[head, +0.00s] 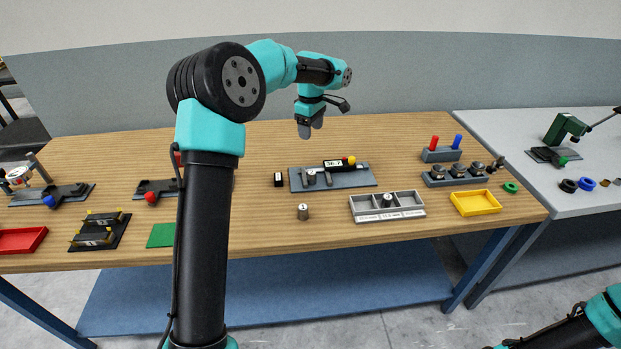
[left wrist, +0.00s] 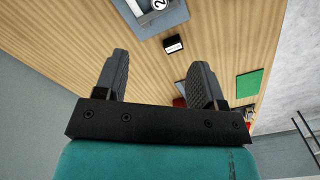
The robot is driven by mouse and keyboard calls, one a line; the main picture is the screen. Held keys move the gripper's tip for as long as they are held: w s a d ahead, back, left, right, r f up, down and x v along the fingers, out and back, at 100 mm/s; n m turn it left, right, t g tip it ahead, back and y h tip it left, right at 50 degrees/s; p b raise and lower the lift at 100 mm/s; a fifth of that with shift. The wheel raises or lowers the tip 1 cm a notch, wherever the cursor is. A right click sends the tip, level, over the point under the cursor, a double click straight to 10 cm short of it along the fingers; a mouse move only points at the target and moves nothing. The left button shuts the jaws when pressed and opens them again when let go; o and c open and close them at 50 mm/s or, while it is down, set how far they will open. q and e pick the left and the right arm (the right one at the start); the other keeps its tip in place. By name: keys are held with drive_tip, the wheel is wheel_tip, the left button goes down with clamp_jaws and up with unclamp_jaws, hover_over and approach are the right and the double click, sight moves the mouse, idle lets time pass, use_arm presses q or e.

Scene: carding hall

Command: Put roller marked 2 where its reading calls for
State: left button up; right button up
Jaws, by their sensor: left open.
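A roller with a round face marked 2 shows at the top edge of the left wrist view (left wrist: 159,4), partly cut off. It sits on a grey gauge plate (left wrist: 178,14). In the head view the gauge (head: 352,180) has a small display (head: 334,163) whose digits I cannot read surely, and a roller (head: 311,178) at its left part. A grey tray (head: 420,207) with three compartments stands in front right; a roller (head: 387,200) is in its middle one. Its front labels are too small to read. My left gripper (head: 310,131) is open and empty, above and behind the gauge.
Another roller (head: 303,212) stands on the table before the gauge. A small black block (head: 278,180) is left of it. A yellow tray (head: 475,202), a grey block with knobs (head: 456,176) and a green mat (head: 161,235) lie around. My left arm crosses the table's left half.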

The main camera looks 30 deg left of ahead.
use_arm(q)
hover_over(312, 172)
drive_tip(key=f, duration=1.2)
drive_tip(key=shift+s+a+f, duration=0.1)
drive_tip(key=shift+s+a, duration=0.05)
drive_tip(key=shift+s, duration=0.05)
drive_tip(key=shift+f, duration=0.1)
drive_tip(key=shift+w+f, duration=0.1)
drive_tip(key=shift+f, duration=2.4)
drive_tip(key=shift+c, duration=0.5)
clamp_jaws()
drive_tip(key=shift+r, duration=0.1)
wheel_tip(312, 172, up, 10)
